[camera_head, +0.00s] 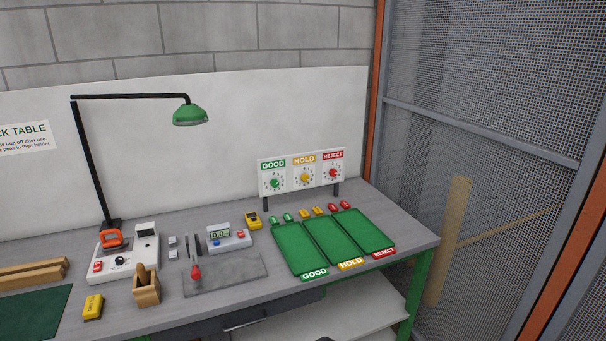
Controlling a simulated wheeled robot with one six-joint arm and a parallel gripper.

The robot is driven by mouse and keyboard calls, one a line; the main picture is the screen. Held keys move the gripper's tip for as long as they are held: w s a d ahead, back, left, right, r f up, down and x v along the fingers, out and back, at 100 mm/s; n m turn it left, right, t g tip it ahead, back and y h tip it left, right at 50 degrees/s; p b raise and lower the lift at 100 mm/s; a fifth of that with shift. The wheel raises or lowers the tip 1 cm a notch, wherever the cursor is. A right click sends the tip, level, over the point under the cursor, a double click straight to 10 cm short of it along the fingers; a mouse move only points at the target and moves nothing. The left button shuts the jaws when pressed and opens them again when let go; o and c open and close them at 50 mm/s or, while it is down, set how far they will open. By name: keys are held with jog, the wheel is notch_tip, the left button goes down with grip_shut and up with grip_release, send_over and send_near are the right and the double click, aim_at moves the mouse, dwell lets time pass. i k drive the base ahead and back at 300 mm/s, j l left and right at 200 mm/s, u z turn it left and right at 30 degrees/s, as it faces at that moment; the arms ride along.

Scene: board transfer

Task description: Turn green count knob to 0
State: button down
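The green count knob (275,184) sits on the left section of a white panel (290,188), under the green GOOD label (273,165). The panel stands on two dark legs at the back of the table. A yellow knob (305,178) is under HOLD and a red knob (334,173) is under REJECT. Small marks ring each knob, but the numbers and the pointer direction are too small to read.
The grey table (390,213) holds green GOOD (296,247), HOLD and REJECT trays in front of the panel, with several small coloured pieces behind them. A meter (229,239), a lamp (190,115) and a soldering station stand left. A mesh fence (480,120) rises right.

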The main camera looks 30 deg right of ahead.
aim_at(275, 183)
jog(key=i+l+u, duration=0.1)
jog(key=i+l, duration=0.3)
jog(key=i, duration=0.2)
jog(key=i+l, duration=0.45)
jog(key=i, duration=0.15)
jog(key=i+j+u, duration=0.05)
